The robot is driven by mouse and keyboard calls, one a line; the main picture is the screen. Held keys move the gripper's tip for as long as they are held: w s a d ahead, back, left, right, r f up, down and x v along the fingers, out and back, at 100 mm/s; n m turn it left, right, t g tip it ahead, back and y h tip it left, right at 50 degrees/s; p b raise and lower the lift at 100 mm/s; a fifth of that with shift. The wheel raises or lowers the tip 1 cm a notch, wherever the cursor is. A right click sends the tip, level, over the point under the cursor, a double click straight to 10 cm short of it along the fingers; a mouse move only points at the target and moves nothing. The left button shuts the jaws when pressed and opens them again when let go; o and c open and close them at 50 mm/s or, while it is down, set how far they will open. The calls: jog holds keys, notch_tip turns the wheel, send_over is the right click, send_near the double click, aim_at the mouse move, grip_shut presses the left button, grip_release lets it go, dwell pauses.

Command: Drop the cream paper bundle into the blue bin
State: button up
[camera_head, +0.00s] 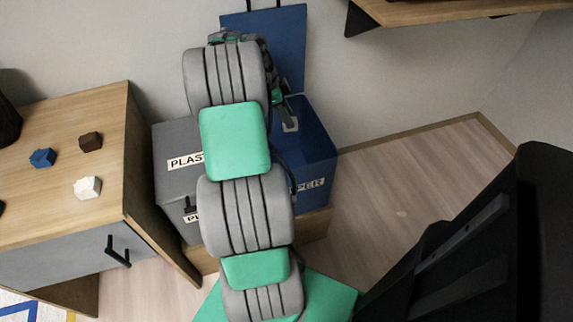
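The blue bin (318,150) stands against the wall behind my arm, with its lid (285,40) raised at the back. Part of its front label shows. My gripper (286,108) is mostly hidden behind my arm links, at or over the bin's opening. I cannot tell whether its fingers are open or shut, or whether they hold anything. A small pale grey patch shows by the fingers inside the bin's outline; I cannot tell what it is. A small cream-white lump (87,188), possibly the paper bundle, lies on the wooden cabinet top at the left.
A grey bin (172,145) with a plastic label stands left of the blue bin. On the wooden cabinet (60,210) lie a blue lump (42,158) and a dark brown lump (90,141). A wooden shelf (430,10) juts out at top right. The floor (400,190) right of the bins is clear.

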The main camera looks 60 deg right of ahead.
jog(key=o, duration=0.4)
jog(key=p+v, duration=0.2)
jog(key=v, duration=0.5)
jog(key=shift+w+a+r, duration=0.1)
jog(key=shift+w+r, duration=0.15)
jog(key=shift+r, duration=0.1)
